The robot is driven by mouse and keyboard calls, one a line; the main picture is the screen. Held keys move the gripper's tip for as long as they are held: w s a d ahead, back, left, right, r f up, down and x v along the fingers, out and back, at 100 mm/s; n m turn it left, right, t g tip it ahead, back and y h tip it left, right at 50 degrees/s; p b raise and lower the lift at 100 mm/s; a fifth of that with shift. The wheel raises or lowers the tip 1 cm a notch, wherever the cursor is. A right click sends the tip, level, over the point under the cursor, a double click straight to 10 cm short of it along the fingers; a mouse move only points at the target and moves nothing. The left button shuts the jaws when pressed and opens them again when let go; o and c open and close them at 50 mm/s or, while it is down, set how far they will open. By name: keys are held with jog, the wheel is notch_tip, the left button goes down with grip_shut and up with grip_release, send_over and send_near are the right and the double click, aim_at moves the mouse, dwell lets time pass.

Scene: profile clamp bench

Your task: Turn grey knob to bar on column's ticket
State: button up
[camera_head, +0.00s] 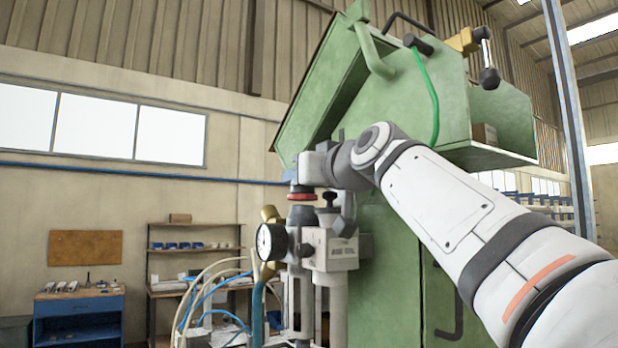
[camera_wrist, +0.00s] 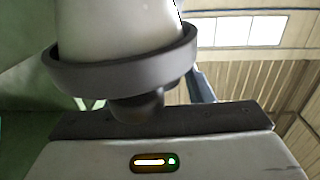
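My arm comes in from the right in the head view. Its end, with my gripper (camera_head: 302,198), points down over the clamp column's top, by the red ring (camera_head: 301,190). The fingers cannot be made out, so open or shut does not show. A dark grey round part just below (camera_head: 302,215) may be the grey knob; whether my gripper touches it is unclear. A round white gauge (camera_head: 271,242) faces left, its reading too small. A light grey block (camera_head: 336,253) bears small dark print; I cannot make out the ticket's bar value. A black T-shaped knob (camera_head: 329,199) stands above this block.
A large green machine (camera_head: 400,270) stands close behind, with a green hose (camera_head: 428,85) on it. Pale and blue hoses (camera_head: 200,300) hang left of the column. A blue workbench (camera_head: 80,318) and a shelf (camera_head: 195,248) stand far left. The wrist view shows a lit indicator (camera_wrist: 154,162).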

jog(key=c, duration=0.6)
jog(key=shift+c, duration=0.2)
jog(key=shift+a+r+m+h+p, duration=0.1)
jog(key=shift+m+h+p, duration=0.3)
jog(key=shift+h+p, duration=0.3)
jog(key=shift+m+t+h+p, duration=0.4)
jog(key=shift+t+p, duration=0.1)
jog(key=shift+p, duration=0.25)
jog(key=o, duration=1)
jog(key=shift+s, duration=0.1)
jog(key=shift+b+v, duration=1.55)
jog(key=shift+v, duration=2.35)
jog(key=shift+c, duration=0.2)
